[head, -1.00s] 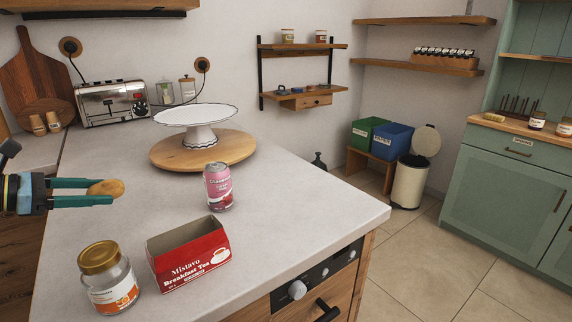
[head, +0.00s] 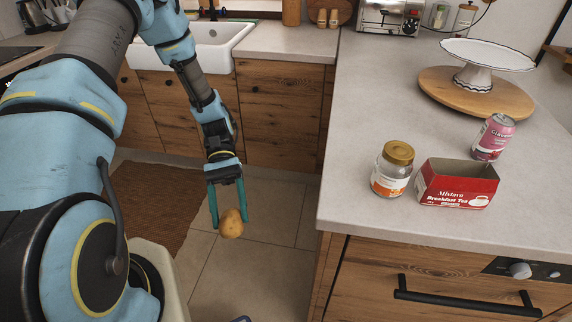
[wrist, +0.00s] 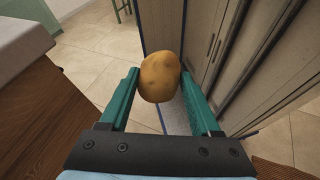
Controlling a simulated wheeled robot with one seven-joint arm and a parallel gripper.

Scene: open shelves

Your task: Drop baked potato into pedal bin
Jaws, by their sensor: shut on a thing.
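The baked potato (head: 231,224) is a small brown-yellow lump between the teal fingertips of my gripper (head: 229,213). My gripper is shut on it, pointing down, and holds it in the air in front of the wooden cabinets, left of the counter. The pedal bin is not in either view now.
The grey counter (head: 330,180) is at the right, with a jar (head: 392,170), a red tea box (head: 457,186), a pink can (head: 493,138) and a cake stand (head: 487,55) on a wooden board. A sink (head: 190,45) is behind. A brown rug (head: 150,205) lies on the tiled floor.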

